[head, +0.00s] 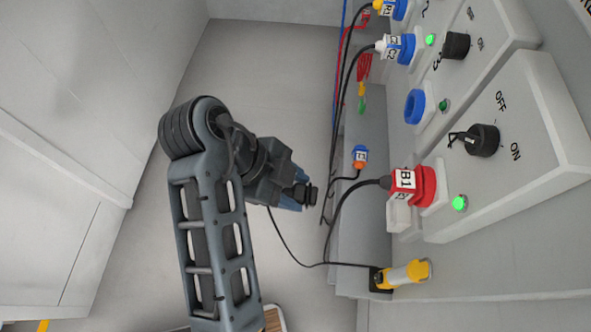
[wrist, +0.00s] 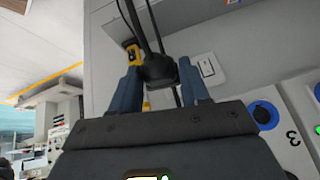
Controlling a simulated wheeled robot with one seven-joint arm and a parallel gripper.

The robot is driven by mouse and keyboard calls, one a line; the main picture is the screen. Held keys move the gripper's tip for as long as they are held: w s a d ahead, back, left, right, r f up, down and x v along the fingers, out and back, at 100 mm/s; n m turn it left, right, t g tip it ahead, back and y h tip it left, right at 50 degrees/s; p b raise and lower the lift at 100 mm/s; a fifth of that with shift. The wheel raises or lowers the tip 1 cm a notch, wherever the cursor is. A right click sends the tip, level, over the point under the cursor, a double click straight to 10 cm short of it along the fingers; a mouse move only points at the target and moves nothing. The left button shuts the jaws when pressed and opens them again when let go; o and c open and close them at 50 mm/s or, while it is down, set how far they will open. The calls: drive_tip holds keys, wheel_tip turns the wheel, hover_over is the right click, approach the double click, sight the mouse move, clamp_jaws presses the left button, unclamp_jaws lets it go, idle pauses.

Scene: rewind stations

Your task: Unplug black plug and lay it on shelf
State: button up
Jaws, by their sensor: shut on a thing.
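My gripper (head: 297,199) is shut on the black plug (head: 310,192) and holds it in the air, left of the grey shelf (head: 352,228) and apart from the panels. In the wrist view the black plug (wrist: 158,71) sits between the two blue fingers of my gripper (wrist: 160,84), with dark cables running upward behind it. The fingers hide part of the plug. The shelf runs along the wall below the panels, with bare surface showing in its middle.
A blue-and-orange plug (head: 360,158) lies at the shelf. A yellow connector (head: 408,273) is at its near end. Red plug B1 (head: 411,185) sits in a panel socket; a blue socket (head: 415,106) is empty. Black cables hang between my gripper and the shelf.

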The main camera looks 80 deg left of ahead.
drive_tip(key=shift+s, duration=0.1)
drive_tip(key=shift+s+a+p, duration=0.4)
drive_tip(key=shift+s, duration=0.5)
drive_tip(key=shift+s+a+p, duration=0.35)
drive_tip(key=shift+s, duration=0.55)
drive_tip(key=shift+s+a+p, duration=0.4)
drive_tip(key=shift+s, duration=0.5)
